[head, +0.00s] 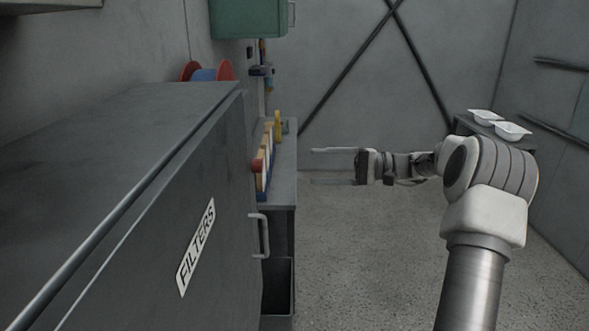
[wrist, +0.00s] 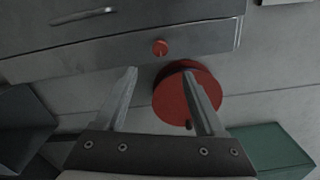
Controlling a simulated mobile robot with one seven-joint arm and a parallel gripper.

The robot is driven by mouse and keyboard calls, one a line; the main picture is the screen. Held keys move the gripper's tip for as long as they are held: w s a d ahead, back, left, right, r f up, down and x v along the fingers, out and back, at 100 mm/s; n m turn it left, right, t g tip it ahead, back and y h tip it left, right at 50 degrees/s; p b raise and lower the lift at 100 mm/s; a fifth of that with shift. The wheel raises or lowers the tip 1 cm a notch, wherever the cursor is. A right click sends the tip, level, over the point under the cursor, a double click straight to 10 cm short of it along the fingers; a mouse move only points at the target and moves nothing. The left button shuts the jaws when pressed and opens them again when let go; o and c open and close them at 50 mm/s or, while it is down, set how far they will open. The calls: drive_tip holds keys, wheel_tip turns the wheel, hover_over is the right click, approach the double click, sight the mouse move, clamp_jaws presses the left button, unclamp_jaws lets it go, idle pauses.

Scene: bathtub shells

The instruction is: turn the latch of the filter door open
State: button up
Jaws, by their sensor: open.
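The dark grey filter cabinet (head: 150,200) with a FILTERS label fills the left of the head view. Its door has a pale bar handle (head: 260,235), also in the wrist view (wrist: 84,16). A small red knob, which looks like the latch (head: 257,166), sticks out above the handle. In the wrist view the latch (wrist: 160,47) sits on the grey face, just beyond and between my fingertips. My gripper (head: 313,166) is open and empty, pointing left toward the cabinet, with a gap before the knob. Its fingers also show in the wrist view (wrist: 159,72).
A red and blue spool (head: 207,74) stands behind the cabinet; its red disc (wrist: 178,98) shows in the wrist view. A green box (head: 248,18) hangs on the wall. A bench (head: 283,185) holds upright coloured items. White trays (head: 512,130) stand at right. The middle floor is clear.

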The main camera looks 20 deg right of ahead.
drive_tip(key=shift+v, duration=2.3)
drive_tip(key=shift+a, duration=0.1)
